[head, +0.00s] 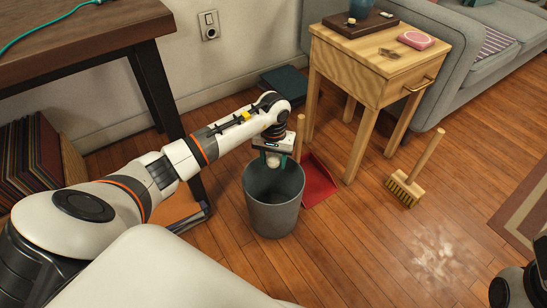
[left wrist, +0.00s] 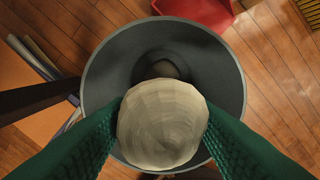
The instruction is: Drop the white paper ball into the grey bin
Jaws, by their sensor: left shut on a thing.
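The white paper ball (left wrist: 163,125) is held between the green-padded fingers of my left gripper (head: 273,156). In the head view only a small pale part of the ball (head: 273,161) shows under the gripper. The grey bin (head: 272,215) stands upright on the floor. My left gripper is directly over the bin's opening, close to rim height. In the left wrist view the bin's rim (left wrist: 238,85) surrounds most of the ball. A small dim rounded shape (left wrist: 163,69) shows deep inside the bin; I cannot tell what it is.
A red dustpan (head: 318,181) lies just right of the bin. A wooden side table (head: 345,90) stands behind it, and a brush (head: 406,188) is farther right. A pale dusty patch (head: 437,254) marks the floor. A dark desk (head: 85,45) is at left.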

